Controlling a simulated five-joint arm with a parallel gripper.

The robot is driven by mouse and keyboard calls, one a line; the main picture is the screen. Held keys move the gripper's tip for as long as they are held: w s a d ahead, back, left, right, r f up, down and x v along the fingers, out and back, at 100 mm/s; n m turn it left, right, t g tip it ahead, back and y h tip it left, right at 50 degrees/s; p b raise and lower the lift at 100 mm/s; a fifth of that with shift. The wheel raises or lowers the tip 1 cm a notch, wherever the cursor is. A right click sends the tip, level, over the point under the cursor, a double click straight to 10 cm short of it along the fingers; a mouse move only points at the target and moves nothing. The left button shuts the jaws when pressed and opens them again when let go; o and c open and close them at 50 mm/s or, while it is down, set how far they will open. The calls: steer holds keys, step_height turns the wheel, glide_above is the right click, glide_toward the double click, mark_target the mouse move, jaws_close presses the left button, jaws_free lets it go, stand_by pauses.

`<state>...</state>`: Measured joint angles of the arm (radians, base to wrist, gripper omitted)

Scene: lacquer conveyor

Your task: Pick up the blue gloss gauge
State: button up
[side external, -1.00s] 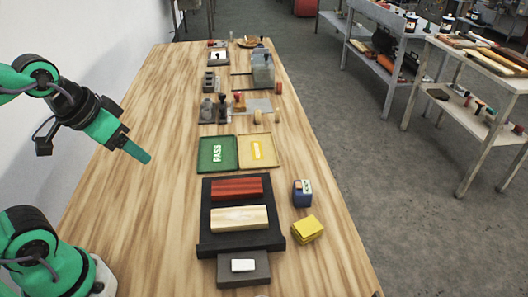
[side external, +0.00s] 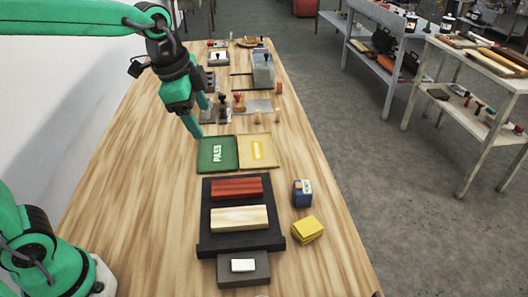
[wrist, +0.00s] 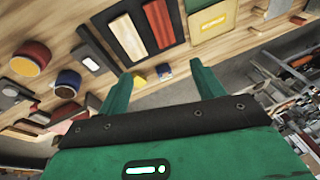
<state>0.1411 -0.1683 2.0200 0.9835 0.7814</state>
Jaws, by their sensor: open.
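The blue gauge (side external: 302,193), a small blue box with a light, marked top face, stands on the wooden table to the right of the black tray. It also shows small in the wrist view (wrist: 164,72), beyond the gap between my fingers. My gripper (side external: 199,117) is open and empty, with its green fingers pointing down near the far left corner of the green PASS tray. It is well apart from the gauge, which lies nearer the camera and to the right. Both fingers show in the wrist view (wrist: 160,72).
A yellow block (side external: 308,229) sits just in front of the gauge. The black tray (side external: 208,243) holds a red and a pale board. The green PASS tray (side external: 204,166) and yellow tray (side external: 271,164) lie beyond. Tools crowd the far table. The table's left side is clear.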

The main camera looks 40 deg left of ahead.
steer(key=w+d+f+m+g, duration=0.1)
steer(key=w+d+f+m, duration=0.3)
steer(key=w, duration=0.3)
steer(key=m+g, duration=0.3)
steer(key=m, duration=1)
glide_above(303, 187)
steer(key=shift+y, duration=0.3)
steer(key=f, duration=1.4)
steer(key=shift+w+a, duration=0.1)
steer(key=shift+a, duration=0.15)
steer(key=shift+w+d+f+m, duration=0.1)
steer(key=shift+d+f+m, duration=0.2)
steer(key=shift+f, duration=1.4)
steer(key=shift+f, duration=0.1)
steer(key=shift+f, duration=2.55)
